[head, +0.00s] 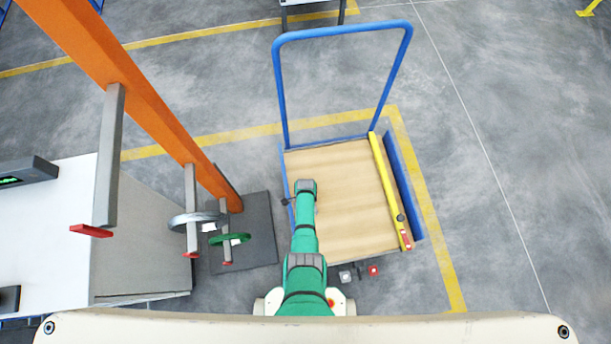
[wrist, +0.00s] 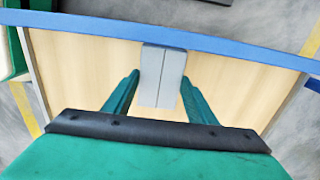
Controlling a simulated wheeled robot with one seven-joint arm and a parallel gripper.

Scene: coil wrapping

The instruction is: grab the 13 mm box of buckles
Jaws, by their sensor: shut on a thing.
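In the wrist view a grey box (wrist: 162,75) with a line down its middle sits between the two green fingers of my gripper (wrist: 160,82). The fingers are shut on its sides. No size marking is readable on it, so I cannot tell whether it is the 13 mm box of buckles. Light wood boards show behind it. In the head view my green arm reaches over the trolley, and my fingers and the held box cannot be made out.
The trolley has a wood deck (head: 345,195) and a blue handle (head: 345,30). A yellow bar (head: 390,190) lies along its right side. A small grey item (head: 345,276) and a red item (head: 373,270) show near its front edge. An orange post (head: 150,110) with rings stands left.

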